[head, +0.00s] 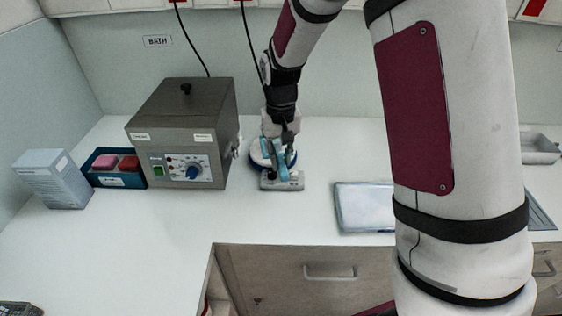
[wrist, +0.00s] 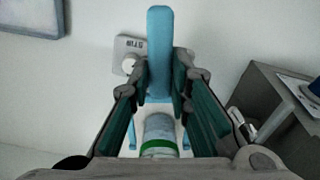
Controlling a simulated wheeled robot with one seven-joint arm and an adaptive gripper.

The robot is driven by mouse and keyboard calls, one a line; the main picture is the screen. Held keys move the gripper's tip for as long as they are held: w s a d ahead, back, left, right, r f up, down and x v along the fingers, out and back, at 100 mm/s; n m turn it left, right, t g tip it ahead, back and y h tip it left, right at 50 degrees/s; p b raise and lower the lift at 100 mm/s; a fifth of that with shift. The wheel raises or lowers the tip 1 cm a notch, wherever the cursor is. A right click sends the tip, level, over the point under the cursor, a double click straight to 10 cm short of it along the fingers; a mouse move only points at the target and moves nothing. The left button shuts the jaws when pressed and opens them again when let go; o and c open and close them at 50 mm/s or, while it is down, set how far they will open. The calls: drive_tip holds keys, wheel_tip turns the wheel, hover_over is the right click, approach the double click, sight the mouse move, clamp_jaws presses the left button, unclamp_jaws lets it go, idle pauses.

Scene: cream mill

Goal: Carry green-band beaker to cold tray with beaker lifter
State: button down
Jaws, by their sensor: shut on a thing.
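My gripper (head: 279,138) is shut on the light blue beaker lifter (wrist: 160,45), whose handle stands between the fingers in the wrist view; the gripper also shows there (wrist: 160,82). The green-band beaker (wrist: 158,128) is below the gripper between the lifter's blue side arms. I cannot tell whether it is held clear of the surface. In the head view, the lifter (head: 269,150) is at the grey stirrer (head: 284,182), and the beaker is mostly hidden. A shallow tray with a pale blue surface (head: 361,207), apparently the cold tray, lies on the counter to the right, partly behind my arm.
The grey bath box (head: 180,118) stands close left of the gripper. A blue bin (head: 101,178) with pink and red items and a pale carton (head: 54,180) stand farther left. The counter between stirrer and tray is clear. A metal pan (head: 540,149) is at far right.

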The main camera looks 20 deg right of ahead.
drive_tip(key=shift+w+d+b, duration=0.2)
drive_tip(key=shift+w+b, duration=0.7)
drive_tip(key=shift+w, duration=0.7)
drive_tip(key=shift+w+d+b, duration=0.15)
drive_tip(key=shift+w+b, duration=0.75)
drive_tip(key=shift+w, duration=0.65)
drive_tip(key=shift+r+p, duration=0.5)
drive_tip(key=shift+r, duration=0.5)
wheel_tip(320, 180, up, 7)
drive_tip(key=p, duration=0.2)
drive_tip(key=shift+r, duration=0.15)
idle(1.1)
drive_tip(key=shift+s, duration=0.1)
idle(0.5)
